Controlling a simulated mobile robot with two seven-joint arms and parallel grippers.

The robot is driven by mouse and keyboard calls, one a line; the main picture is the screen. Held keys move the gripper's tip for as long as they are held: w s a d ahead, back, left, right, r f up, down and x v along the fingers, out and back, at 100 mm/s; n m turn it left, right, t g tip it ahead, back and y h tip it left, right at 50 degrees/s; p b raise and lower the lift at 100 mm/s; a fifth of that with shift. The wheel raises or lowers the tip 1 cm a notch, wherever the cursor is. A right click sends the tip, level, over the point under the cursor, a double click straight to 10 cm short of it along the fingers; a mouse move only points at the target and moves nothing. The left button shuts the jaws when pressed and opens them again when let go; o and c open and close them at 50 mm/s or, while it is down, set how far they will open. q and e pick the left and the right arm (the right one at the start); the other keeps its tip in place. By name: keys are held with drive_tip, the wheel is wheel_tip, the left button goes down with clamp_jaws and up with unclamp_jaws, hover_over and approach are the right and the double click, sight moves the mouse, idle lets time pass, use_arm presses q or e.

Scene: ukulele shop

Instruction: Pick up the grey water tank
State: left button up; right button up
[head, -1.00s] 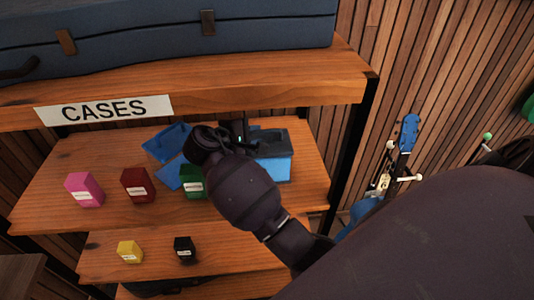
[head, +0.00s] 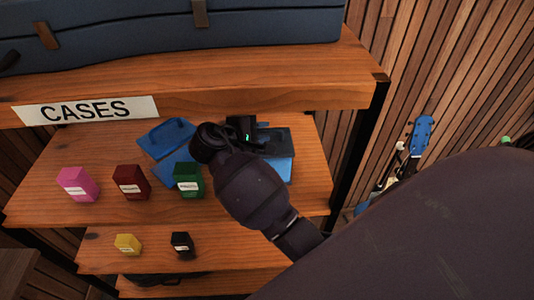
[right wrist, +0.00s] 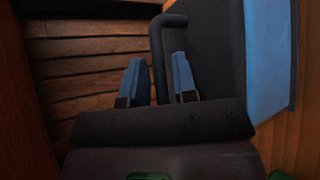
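The grey water tank (head: 275,139) stands on the upper cases shelf, mostly behind my right gripper. Its top looks dark grey and a blue face (head: 283,170) shows below it. In the right wrist view its dark face (right wrist: 212,50) has a raised bar handle (right wrist: 158,60), with a blue face at the right. My right gripper (right wrist: 157,70) is open, its two fingers on either side of the handle bar, with a gap at the left finger. In the head view the right gripper (head: 240,137) is over the tank, its fingertips hidden. My left gripper is out of view.
Blue objects (head: 165,137) lie left of my gripper. Pink (head: 77,184), dark red (head: 131,182) and green (head: 188,180) boxes stand along the shelf front. Yellow (head: 127,244) and black (head: 182,245) boxes stand below. A shelf board (head: 220,90) overhangs. A blue ukulele (head: 420,135) hangs right.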

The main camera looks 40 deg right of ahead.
drive_tip(key=shift+s+a, duration=0.1)
clamp_jaws()
idle(1.2)
drive_tip(key=shift+r, duration=0.1)
